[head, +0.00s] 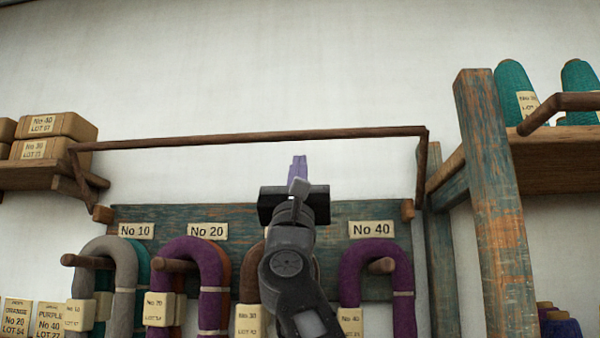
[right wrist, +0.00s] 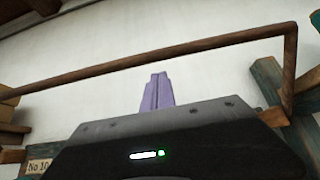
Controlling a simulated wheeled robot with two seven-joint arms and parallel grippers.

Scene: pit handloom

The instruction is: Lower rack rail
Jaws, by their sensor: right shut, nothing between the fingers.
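The rack rail (head: 250,137) is a thin brown bar with a side arm at each end, standing raised above the blue-green pegboard (head: 270,212). It also crosses the right wrist view (right wrist: 200,48) on a slant. My right gripper (head: 298,160) is shut and empty, its purple fingers pointing up. In the head view the fingertips show a little below the middle of the rail, apart from it. In the right wrist view the fingertips (right wrist: 157,76) also show just under the bar. I cannot tell the depth between them. My left gripper is not in view.
Grey, purple and other yarn hanks (head: 205,262) hang on pegs below number labels. A shelf with boxes (head: 60,125) is at left. A wooden post (head: 487,200) and a shelf with teal cones (head: 513,88) stand at right. The wall above the rail is clear.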

